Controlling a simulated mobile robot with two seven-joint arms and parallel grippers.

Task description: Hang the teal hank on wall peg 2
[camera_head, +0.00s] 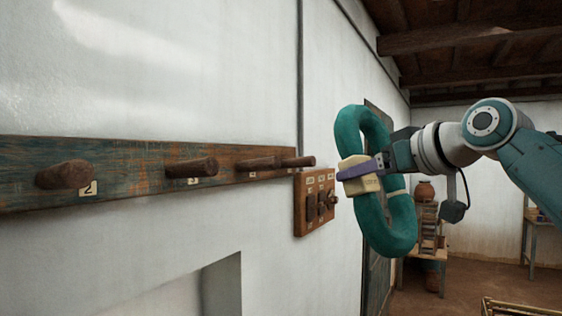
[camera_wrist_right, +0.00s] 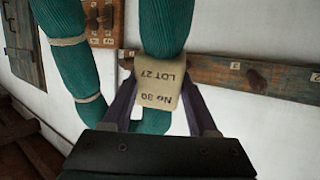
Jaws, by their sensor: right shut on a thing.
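The teal hank (camera_head: 401,222) is a thick closed loop hanging upright in the air, away from the wall. My right gripper (camera_head: 362,172) is shut on it at a cream label on its near side. My left gripper is out of view.
The worn blue-brown peg rail (camera_head: 130,172) runs along the white wall. Peg 3 (camera_head: 192,167) and more bare pegs stick out between peg 2 and the hank. A small wooden panel (camera_head: 300,222) hangs beyond the rail. A table with pots stands behind.

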